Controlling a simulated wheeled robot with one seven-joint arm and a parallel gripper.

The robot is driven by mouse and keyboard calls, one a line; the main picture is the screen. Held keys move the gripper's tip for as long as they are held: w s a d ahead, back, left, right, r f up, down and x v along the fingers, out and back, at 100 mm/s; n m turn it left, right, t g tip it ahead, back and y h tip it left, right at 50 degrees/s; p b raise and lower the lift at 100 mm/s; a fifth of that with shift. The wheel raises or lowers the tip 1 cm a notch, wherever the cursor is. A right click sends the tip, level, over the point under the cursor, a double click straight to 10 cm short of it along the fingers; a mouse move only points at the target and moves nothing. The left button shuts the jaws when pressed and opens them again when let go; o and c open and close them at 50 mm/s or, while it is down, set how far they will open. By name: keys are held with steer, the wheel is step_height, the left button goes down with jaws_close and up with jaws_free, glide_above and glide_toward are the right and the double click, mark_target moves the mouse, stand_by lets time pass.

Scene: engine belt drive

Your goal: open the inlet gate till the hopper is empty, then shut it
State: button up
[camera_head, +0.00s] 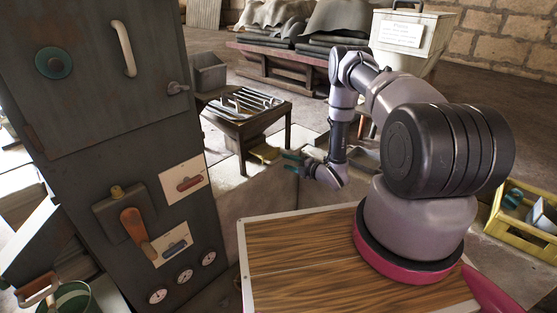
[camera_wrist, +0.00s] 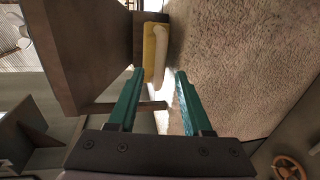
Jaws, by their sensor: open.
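My gripper (camera_head: 291,162) is held out left of my arm, near a low table. In the wrist view its two green fingers (camera_wrist: 160,72) are apart with nothing between them. A yellow part with a pale rounded bar (camera_wrist: 157,52) lies beyond the fingertips, in line with the gap. A yellow piece (camera_head: 265,153) also shows just left of my gripper in the head view. A dark tapered body (camera_wrist: 78,50), perhaps the hopper, fills the upper left of the wrist view. Its inside is hidden. I cannot tell for sure which part is the inlet gate.
A dark cabinet (camera_head: 100,95) with an orange lever (camera_head: 138,229) and several gauges stands at the left. A low table (camera_head: 245,118) holds metal bars. A yellow crate (camera_head: 520,215) stands at the right. A handwheel (camera_wrist: 289,167) shows at the wrist view's lower right.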

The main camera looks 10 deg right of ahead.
mark_target(279, 158)
steer(key=x, duration=0.6)
steer(key=shift+s, duration=0.1)
jaws_close()
stand_by(1.2)
